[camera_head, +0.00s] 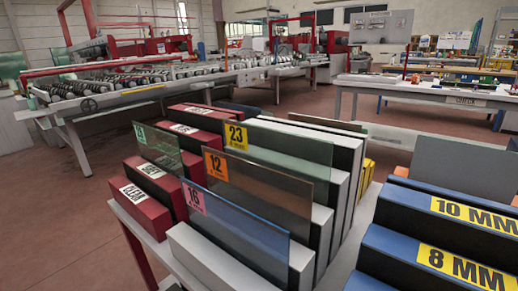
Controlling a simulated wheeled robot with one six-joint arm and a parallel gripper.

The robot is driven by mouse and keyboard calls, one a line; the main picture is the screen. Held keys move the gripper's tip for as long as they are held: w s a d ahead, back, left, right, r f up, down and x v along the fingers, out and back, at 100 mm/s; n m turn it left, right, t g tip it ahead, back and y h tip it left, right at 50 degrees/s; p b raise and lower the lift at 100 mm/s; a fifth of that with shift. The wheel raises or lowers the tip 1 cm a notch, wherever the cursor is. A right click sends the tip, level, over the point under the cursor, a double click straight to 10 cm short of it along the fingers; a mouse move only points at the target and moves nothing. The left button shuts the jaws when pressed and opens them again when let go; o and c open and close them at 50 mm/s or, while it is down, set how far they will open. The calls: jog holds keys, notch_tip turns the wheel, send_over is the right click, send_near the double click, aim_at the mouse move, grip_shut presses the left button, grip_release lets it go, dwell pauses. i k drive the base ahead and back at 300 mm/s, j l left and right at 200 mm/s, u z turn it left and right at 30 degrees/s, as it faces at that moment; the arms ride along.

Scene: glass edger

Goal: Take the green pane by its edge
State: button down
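The green-tinted pane (290,145) stands upright on its long edge in a slotted rack in the middle of the view, with a yellow label reading 23 at its left end. Its top edge is exposed, and its lower part is hidden by the rack and the panes in front. A brown pane (262,189) labelled 12 stands in front of it, and a blue pane (235,232) labelled 16 is nearer still. A greyish pane (160,152) with a green label stands to the left. My gripper is not in view.
Red blocks (147,200) with white labels line the rack's left side. Blue blocks (400,262) marked 8 MM and 10 MM stand at right, with a grey panel (465,168) behind. A roller machine (150,75) and a workbench (425,90) lie beyond open floor.

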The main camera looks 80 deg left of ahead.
aim_at(162, 149)
jog(key=j+u, duration=0.2)
jog(key=u, duration=2.5)
